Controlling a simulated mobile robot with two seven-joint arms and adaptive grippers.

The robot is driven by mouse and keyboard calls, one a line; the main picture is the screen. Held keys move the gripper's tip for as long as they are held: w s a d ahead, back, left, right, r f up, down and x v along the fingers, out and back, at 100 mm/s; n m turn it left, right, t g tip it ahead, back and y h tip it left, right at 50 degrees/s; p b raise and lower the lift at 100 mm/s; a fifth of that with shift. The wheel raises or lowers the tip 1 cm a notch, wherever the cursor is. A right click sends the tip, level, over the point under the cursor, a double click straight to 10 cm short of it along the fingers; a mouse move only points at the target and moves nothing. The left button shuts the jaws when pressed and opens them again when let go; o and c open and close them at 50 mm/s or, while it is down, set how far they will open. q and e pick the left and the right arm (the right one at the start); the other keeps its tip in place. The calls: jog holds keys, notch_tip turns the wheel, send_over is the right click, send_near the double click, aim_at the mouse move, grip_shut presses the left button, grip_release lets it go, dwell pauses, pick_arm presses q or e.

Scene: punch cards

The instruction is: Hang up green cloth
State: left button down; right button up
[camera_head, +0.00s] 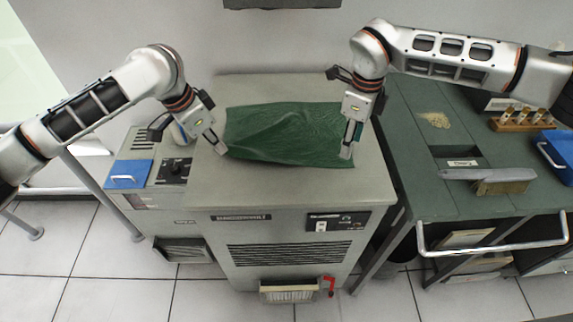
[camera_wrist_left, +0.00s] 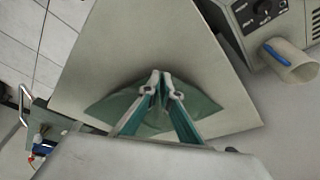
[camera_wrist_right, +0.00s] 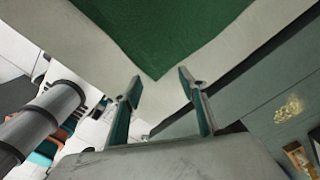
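The green cloth (camera_head: 285,135) lies spread on top of the grey cabinet (camera_head: 365,180), with folds running from its left side. My left gripper (camera_head: 221,149) is at the cloth's front left corner. In the left wrist view its fingertips (camera_wrist_left: 161,82) are together, with the cloth (camera_wrist_left: 112,103) gathered at them. My right gripper (camera_head: 347,151) is over the front right corner. In the right wrist view its fingers (camera_wrist_right: 159,82) are apart, with a corner of the cloth (camera_wrist_right: 165,30) pointing in between them, and they hold nothing.
A green workbench (camera_head: 415,155) on the right carries a brush (camera_head: 500,183), a wooden rack of tubes (camera_head: 523,121) and a blue container (camera_head: 556,150). A lower machine with a blue item (camera_head: 130,174) and a knob panel (camera_head: 174,171) stands left. The cabinet's front top is bare.

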aim_at(344, 163)
jog(key=shift+r, duration=0.1)
jog(key=c, duration=0.3)
notch_tip(344, 163, up, 5)
jog(key=s+a, duration=0.1)
jog(key=shift+f, duration=4.8)
jog(key=shift+s, duration=0.1)
jog(key=shift+c, duration=0.6)
jog(key=shift+f, duration=0.1)
grip_shut()
